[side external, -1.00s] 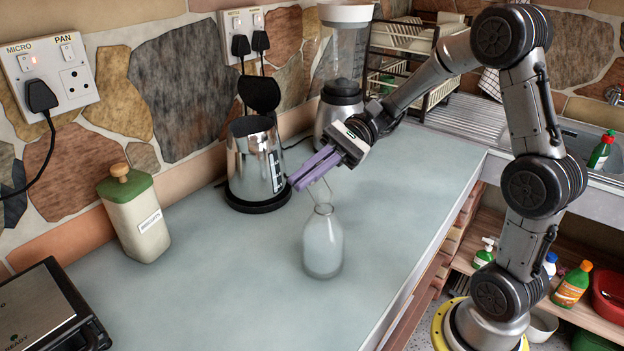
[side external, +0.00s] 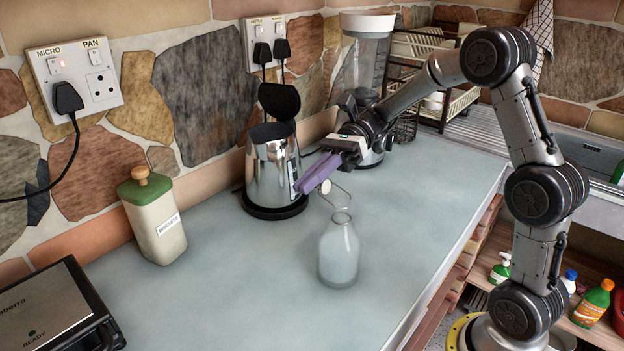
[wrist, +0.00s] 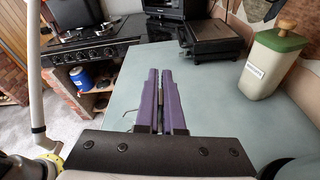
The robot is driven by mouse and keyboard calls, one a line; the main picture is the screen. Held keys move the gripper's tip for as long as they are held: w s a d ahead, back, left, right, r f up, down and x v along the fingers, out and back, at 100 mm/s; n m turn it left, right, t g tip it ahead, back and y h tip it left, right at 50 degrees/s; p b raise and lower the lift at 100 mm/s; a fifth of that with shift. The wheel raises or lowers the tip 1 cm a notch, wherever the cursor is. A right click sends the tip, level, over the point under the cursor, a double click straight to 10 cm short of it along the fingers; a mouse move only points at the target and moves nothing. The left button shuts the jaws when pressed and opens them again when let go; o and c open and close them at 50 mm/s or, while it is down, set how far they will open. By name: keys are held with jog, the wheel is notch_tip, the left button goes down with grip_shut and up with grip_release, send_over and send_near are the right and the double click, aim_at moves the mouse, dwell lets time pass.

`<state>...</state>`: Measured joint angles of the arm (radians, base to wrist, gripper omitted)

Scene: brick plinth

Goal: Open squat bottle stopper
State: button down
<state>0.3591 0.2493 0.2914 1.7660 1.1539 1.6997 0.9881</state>
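The squat glass bottle (side external: 339,255) stands upright on the counter in the side view, pale and see-through. A thin wire bail rises from its neck, and a small pale round stopper (side external: 326,187) shows above and left of the mouth, next to my gripper. The mouth looks uncovered. My gripper (side external: 302,186) has purple fingers pointing left and down, above and left of the bottle. In the wrist view the fingers (wrist: 161,72) lie nearly together with a narrow gap. A bent wire (wrist: 129,114) shows left of them. Contact with the stopper is unclear; the bottle body is not visible there.
A steel kettle (side external: 274,165) with its lid up stands behind my fingers. A blender (side external: 367,70) stands behind my wrist. A green-lidded biscuit jar (side external: 154,220) and a dark grill (side external: 52,312) are at left. The counter in front of the bottle is clear.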

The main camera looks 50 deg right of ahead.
dwell(0.4)
jog(key=c, duration=1)
grip_release()
jog(key=v, duration=1.3)
jog(key=shift+w+d+r, duration=0.1)
jog(key=shift+d, duration=0.3)
